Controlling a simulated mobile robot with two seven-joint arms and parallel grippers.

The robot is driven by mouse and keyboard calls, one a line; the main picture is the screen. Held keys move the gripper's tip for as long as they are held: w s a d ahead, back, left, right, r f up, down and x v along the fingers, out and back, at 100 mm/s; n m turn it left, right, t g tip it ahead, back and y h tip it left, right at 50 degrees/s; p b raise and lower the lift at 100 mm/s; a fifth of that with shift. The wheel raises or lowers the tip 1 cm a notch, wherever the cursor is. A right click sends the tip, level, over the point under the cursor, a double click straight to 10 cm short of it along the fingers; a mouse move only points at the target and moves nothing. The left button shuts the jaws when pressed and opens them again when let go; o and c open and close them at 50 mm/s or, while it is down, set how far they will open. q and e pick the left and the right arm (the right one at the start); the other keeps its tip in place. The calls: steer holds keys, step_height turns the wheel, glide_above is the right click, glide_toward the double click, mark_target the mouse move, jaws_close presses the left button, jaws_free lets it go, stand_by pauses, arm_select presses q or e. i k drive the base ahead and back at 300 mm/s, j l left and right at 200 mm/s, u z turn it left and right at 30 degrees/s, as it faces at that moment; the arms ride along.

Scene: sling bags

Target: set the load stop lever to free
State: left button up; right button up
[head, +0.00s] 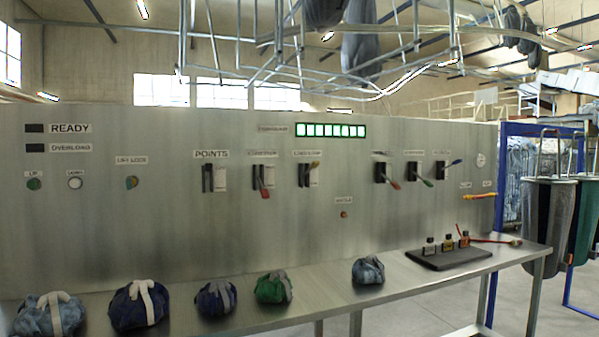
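A grey metal control panel (150,220) fills the left and middle of the head view. Several levers sit on it in dark slots. One lever with a yellowish handle (315,165) points up, under a blurred label (307,153) that may read load stop. To its left, a lever with a red handle (265,190) hangs down under another blurred label. The slot under the "POINTS" label (211,154) shows no clear handle. I cannot read which lever is load stop for sure, nor any "free" marking. Neither of my grippers is in view.
Farther right are red (394,184), green (427,182) and blue (455,162) lever handles. Several tied bundles (215,299) lie along the metal shelf (330,306) below. A dark mat (435,262) with small blocks lies at its right end. Bags (548,220) hang at right.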

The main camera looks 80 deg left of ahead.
mark_target(313, 165)
steer(key=u, duration=2.55)
steer(key=i+j, duration=0.2)
steer(key=i, duration=0.55)
steer(key=i+j+u, duration=0.1)
steer(key=i, duration=0.65)
steer(key=i+j, duration=0.2)
steer(key=i, duration=0.55)
